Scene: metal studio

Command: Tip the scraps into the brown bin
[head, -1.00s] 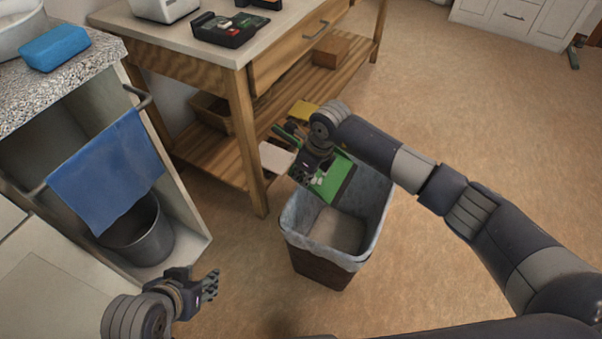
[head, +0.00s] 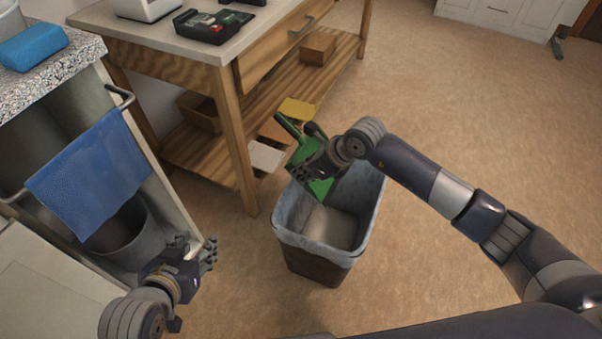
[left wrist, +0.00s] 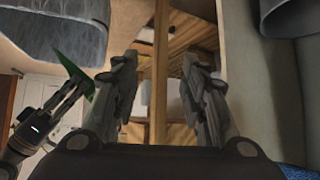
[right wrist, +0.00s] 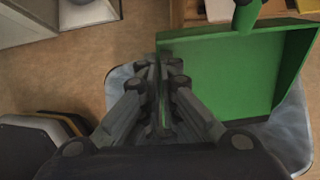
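The brown bin (head: 317,266) stands on the floor with a grey liner (head: 347,252) over its rim. My right gripper (head: 308,173) is shut on the edge of a green dustpan (head: 321,188), held tilted over the bin's far left part. In the right wrist view the dustpan (right wrist: 225,75) fills the right side, and the visible part of its pan looks bare. I see no scraps on it; whether any lie in the bin I cannot tell. My left gripper (head: 205,252) is empty, low at the left; its fingers are apart in the left wrist view (left wrist: 160,85).
A wooden workbench (head: 222,70) with a lower shelf stands behind the bin. Cards (head: 265,157) lie beyond the dustpan. At left are a blue towel (head: 90,180) on a rail and a grey bucket (head: 122,240). Open floor lies to the right.

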